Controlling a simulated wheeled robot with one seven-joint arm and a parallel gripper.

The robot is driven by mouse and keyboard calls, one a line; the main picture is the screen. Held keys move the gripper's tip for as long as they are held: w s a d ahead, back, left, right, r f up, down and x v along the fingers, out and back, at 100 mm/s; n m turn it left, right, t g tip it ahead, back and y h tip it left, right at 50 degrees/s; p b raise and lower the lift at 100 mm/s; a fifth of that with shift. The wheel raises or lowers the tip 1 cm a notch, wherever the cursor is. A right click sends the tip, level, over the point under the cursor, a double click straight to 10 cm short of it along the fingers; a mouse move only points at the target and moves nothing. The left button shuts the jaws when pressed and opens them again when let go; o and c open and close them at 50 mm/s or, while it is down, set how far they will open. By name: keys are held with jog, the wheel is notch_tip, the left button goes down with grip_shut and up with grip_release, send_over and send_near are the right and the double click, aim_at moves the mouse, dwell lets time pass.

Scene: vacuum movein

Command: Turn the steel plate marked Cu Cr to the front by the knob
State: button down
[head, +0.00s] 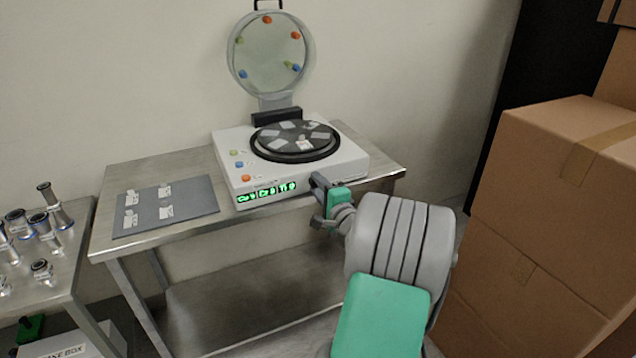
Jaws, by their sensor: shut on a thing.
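A white machine (347,164) stands on the steel table with its round lid (270,55) open. Inside is a dark round turntable (262,147) carrying several pale plates (278,143); their marks are too small to read, so I cannot tell which is Cu Cr. A small reddish-topped piece (302,139) is also on it. My gripper (319,187) is at the right part of the machine's front face, shut on the knob, which its fingers hide. A green display (267,192) glows left of it.
A grey mat (190,207) with several small labelled pieces lies left of the machine. Glassy metal fittings (17,222) stand on a side table at far left. Stacked cardboard boxes (560,190) rise close to my arm's right.

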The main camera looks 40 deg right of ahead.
dwell(0.4)
jog(key=c, duration=1.1)
grip_release()
jog(key=v, duration=0.7)
jog(key=shift+s, duration=0.4)
jog(key=shift+a, duration=0.15)
